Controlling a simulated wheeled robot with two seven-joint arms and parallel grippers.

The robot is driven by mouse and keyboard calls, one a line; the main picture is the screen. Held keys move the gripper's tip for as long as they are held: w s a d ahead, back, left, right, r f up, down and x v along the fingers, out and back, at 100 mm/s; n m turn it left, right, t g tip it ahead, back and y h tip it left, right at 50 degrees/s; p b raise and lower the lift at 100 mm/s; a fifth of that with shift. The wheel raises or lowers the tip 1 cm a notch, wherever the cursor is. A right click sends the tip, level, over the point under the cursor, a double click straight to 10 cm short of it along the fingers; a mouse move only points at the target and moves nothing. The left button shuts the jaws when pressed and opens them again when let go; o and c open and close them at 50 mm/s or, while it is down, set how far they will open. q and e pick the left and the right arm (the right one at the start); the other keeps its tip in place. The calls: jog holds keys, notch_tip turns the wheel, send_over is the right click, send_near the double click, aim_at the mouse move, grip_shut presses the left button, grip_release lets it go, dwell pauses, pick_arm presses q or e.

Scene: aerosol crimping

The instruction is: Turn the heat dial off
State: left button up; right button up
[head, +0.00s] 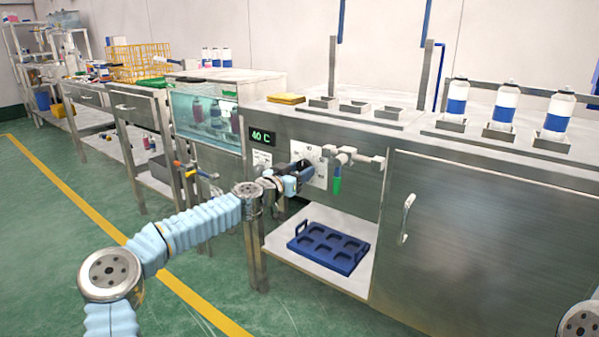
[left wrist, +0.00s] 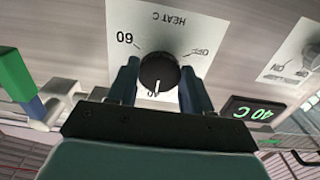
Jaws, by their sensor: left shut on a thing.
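The heat dial (left wrist: 158,72) is a black round knob on a white plate (left wrist: 145,22) marked HEAT C, with 60 and OFF to either side. The left wrist view shows it upside down. The dial's white pointer mark faces a number at the lower edge, partly hidden by my gripper. My left gripper (left wrist: 158,82) has one finger on each side of the dial and is shut on it. In the head view my left gripper (head: 303,170) reaches the white plate (head: 313,157) on the steel front and hides the dial. My right gripper is not in view.
A green display (head: 261,136) reads 40 C beside a glass water bath (head: 205,122) with bottles. A tap-like fitting with a green handle (head: 337,181) sticks out just right of the gripper. A blue tray (head: 328,247) lies on the shelf below. White-and-blue cans (head: 456,101) stand on top.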

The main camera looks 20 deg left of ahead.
pick_arm(q)
jog(key=n+b, duration=0.8)
jog(key=n, duration=0.2)
jog(key=n+b, duration=0.1)
jog(key=n, duration=0.1)
jog(key=shift+d+n, duration=0.1)
jog(key=shift+n, duration=0.3)
jog(key=n, duration=0.3)
jog(key=shift+r+n+b, duration=0.1)
jog(key=shift+n+b, duration=0.2)
jog(key=shift+n, duration=0.1)
jog(key=n, duration=0.3)
jog(key=shift+n, duration=2.1)
jog(key=o, duration=1)
